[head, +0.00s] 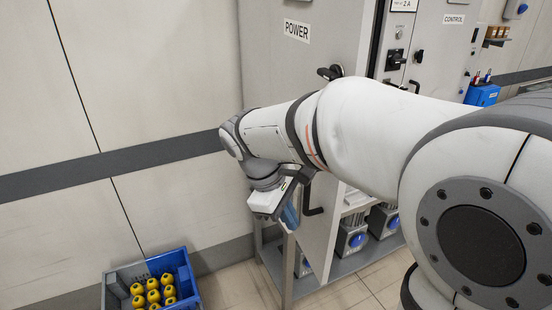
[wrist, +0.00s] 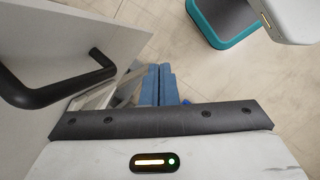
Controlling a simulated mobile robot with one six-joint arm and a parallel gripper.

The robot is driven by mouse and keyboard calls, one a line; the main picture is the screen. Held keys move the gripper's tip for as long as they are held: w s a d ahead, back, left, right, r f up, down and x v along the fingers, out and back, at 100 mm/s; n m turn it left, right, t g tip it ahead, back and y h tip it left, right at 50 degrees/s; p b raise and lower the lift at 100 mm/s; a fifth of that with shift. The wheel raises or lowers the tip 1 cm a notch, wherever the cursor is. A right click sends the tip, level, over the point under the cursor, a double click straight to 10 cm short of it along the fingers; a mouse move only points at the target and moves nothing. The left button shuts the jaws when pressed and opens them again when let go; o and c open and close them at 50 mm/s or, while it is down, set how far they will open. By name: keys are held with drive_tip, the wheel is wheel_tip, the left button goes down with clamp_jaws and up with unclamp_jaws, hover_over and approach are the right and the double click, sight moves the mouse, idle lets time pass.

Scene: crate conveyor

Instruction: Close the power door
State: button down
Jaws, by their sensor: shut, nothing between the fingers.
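The power door (head: 285,65) is a light grey panel labelled POWER in the head view, with a dark latch (head: 331,72) near its right side. My arm covers much of its lower part, and I cannot tell how far it stands open. A black bar handle (head: 314,198) shows just right of my gripper (head: 290,215). In the wrist view the handle (wrist: 60,88) sits on a pale panel at the left. My gripper's blue fingers (wrist: 160,72) are together and empty, pointing past the panel's edge, to the right of the handle and apart from it.
A blue and grey crate (head: 190,285) with several yellow-topped items stands on the floor at lower left. Grey units with blue discs (head: 355,240) sit on a low shelf. The control cabinet (head: 440,45) is at the right. A teal-edged dark object (wrist: 222,20) is in the wrist view.

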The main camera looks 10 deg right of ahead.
drive_tip(key=w+a+r+n+h+p, duration=0.35)
drive_tip(key=w+a+r+n, duration=0.3)
drive_tip(key=a, duration=0.35)
drive_tip(key=d+f+h+p, duration=0.1)
drive_tip(key=d+f+p, duration=0.1)
drive_tip(key=d+f, duration=0.5)
drive_tip(key=d, duration=0.4)
drive_tip(key=shift+d+f+n+t, duration=0.2)
drive_tip(key=shift+f+n+t, duration=0.1)
drive_tip(key=shift+n, duration=0.05)
drive_tip(key=shift+w, duration=0.1)
drive_tip(key=shift+d, duration=0.1)
